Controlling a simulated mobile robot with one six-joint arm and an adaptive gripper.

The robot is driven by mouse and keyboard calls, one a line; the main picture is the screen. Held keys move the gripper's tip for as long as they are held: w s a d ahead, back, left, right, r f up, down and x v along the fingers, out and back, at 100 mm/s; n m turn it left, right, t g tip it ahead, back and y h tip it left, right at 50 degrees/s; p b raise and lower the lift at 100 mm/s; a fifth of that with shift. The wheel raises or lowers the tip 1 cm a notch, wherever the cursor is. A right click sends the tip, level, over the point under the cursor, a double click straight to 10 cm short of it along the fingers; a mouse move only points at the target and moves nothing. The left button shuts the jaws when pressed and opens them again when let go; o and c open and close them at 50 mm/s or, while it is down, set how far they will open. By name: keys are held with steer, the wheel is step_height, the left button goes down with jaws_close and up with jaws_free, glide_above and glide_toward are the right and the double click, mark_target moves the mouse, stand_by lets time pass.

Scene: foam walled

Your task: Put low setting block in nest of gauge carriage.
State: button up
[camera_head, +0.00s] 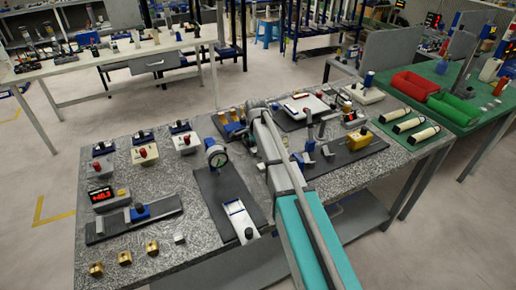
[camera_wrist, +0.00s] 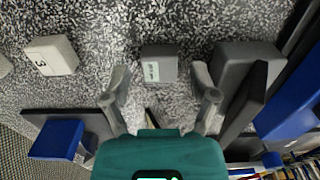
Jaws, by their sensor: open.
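In the wrist view my gripper (camera_wrist: 160,95) is open, with one finger on each side of a small grey block (camera_wrist: 159,63). The block has a pale label whose text is too small to read; I cannot tell for sure that it is the low setting block. It lies on the speckled table top just beyond the fingertips, apart from both fingers. In the head view a blue carriage (camera_head: 137,212) sits on a dark rail beside a red digital display (camera_head: 101,196); this may be the gauge carriage. Its nest cannot be made out. My arm hides part of the table there.
In the wrist view a white block marked 3 (camera_wrist: 52,55) lies left, and a dark grey block (camera_wrist: 243,66) stands close right. A dial gauge (camera_head: 216,157) stands on a dark base. Several brass blocks (camera_head: 125,258) lie at the table's front left.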

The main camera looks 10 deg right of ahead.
mark_target(256, 150)
step_height(256, 150, up, 12)
steer(key=p, duration=1.1)
steer(key=shift+p, duration=0.35)
stand_by(0.4)
steer(key=s+d+n, duration=0.2)
steer(key=s+n, duration=0.5)
steer(key=s, duration=0.6)
steer(key=s+d+n, duration=0.3)
steer(key=s+n, duration=0.4)
steer(key=s, duration=0.6)
steer(key=shift+s+d, duration=0.15)
steer(key=shift+d, duration=0.15)
